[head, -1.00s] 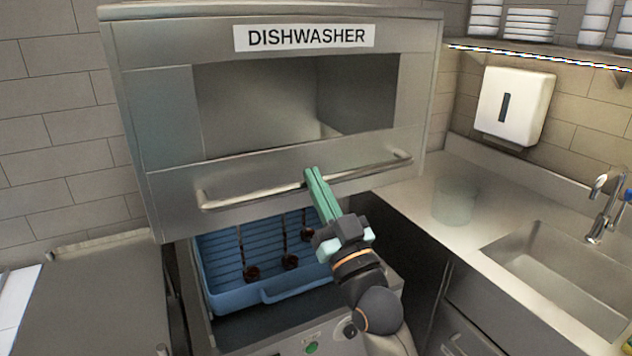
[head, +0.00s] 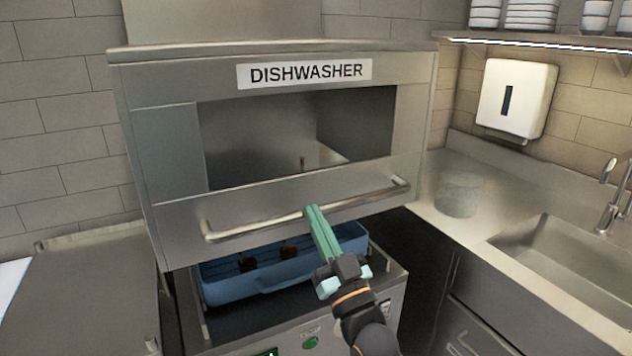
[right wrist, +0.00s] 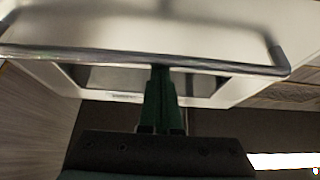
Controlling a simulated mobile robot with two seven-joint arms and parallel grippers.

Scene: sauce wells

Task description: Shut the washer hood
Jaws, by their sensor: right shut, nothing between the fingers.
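The washer hood (head: 160,225) is a steel box labelled DISHWASHER with a window and a long bar handle (head: 250,228). It hangs partly lowered, with a gap between its bottom edge and the washer base. My right gripper (head: 312,212) is shut and empty, its green fingertips at the middle of the handle. In the right wrist view the fingertips (right wrist: 161,72) meet the handle bar (right wrist: 80,54); whether they press on it I cannot tell. A blue rack (head: 285,283) with dark-ended ladles sits under the hood, partly hidden by it. My left gripper is not in view.
A steel counter (head: 90,290) lies to the left. At right are a counter with a clear container (head: 458,194), a sink (head: 570,265) and a faucet (head: 612,195). A white dispenser (head: 517,98) hangs on the wall. A green button (head: 310,342) is on the washer front.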

